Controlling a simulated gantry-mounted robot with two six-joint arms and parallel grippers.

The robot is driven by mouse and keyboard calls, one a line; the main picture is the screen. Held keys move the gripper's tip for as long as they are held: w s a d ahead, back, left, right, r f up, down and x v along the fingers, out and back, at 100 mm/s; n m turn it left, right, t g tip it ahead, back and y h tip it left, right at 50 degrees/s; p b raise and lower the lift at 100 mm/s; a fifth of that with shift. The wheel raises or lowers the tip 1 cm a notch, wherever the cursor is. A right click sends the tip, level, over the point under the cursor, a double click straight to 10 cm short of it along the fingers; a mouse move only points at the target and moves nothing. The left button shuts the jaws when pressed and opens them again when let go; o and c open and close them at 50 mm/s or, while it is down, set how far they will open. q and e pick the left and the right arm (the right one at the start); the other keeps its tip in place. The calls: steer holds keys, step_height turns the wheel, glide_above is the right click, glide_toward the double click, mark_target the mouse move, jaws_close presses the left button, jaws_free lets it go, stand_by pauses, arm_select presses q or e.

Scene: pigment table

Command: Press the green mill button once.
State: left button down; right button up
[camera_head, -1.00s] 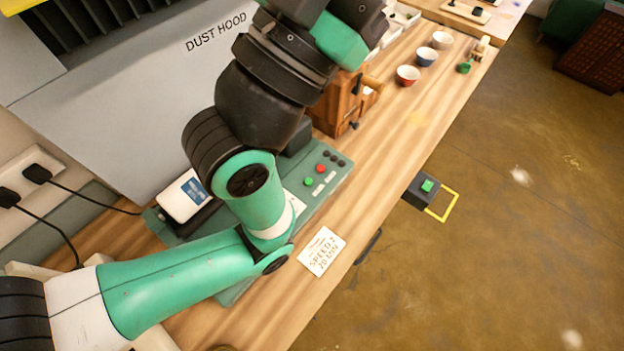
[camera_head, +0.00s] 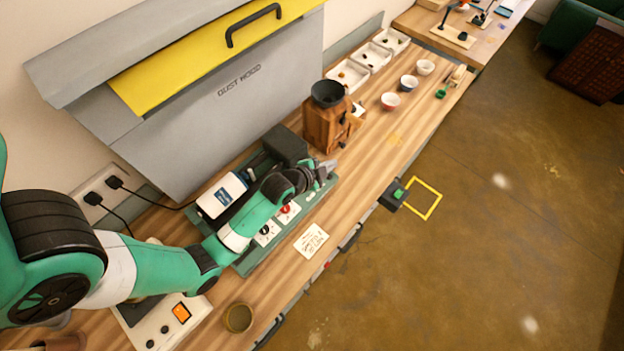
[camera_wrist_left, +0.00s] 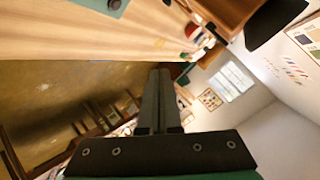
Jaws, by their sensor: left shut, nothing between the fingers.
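The green machine base (camera_head: 252,262) lies on the bench, with a white dial (camera_head: 266,233) and a red knob (camera_head: 285,209) on its panel. Its small green button is hidden now behind my left wrist and gripper. My left gripper (camera_head: 331,165) is shut and empty, low over the far right end of this base; I cannot tell whether it touches. In the left wrist view its closed fingers (camera_wrist_left: 159,95) point away over the bench edge. Another green button (camera_head: 397,194) sits on a dark box at the bench front, apart from the gripper. My right gripper is out of view.
A wooden grinder (camera_head: 322,128) with a black hopper stands just behind the gripper. The grey dust hood (camera_head: 190,125) rises at the back. Small bowls (camera_head: 390,101) and white trays (camera_head: 347,75) are farther right. A paper card (camera_head: 311,240) lies in front on the bench.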

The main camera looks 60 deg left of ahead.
arm_select(q)
steer(key=s+a+n+g+p, duration=0.1)
steer(key=s+g+p, duration=0.1)
steer(key=s+p, duration=0.3)
steer(key=s, duration=0.4)
steer(key=shift+s+a+f+n+g, duration=0.25)
steer(key=shift+a+f+n+g, duration=0.05)
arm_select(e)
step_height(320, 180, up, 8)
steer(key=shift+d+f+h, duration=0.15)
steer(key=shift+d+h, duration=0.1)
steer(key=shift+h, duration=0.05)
arm_select(q)
steer(key=shift+f, duration=0.1)
step_height(320, 180, down, 7)
steer(key=b, duration=0.6)
steer(key=shift+b, duration=0.35)
steer(key=shift+f+b, duration=0.55)
steer(key=shift+f, duration=0.25)
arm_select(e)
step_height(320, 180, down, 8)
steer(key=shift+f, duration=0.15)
arm_select(q)
steer(key=shift+f+b, duration=0.3)
steer(key=shift+f, duration=0.1)
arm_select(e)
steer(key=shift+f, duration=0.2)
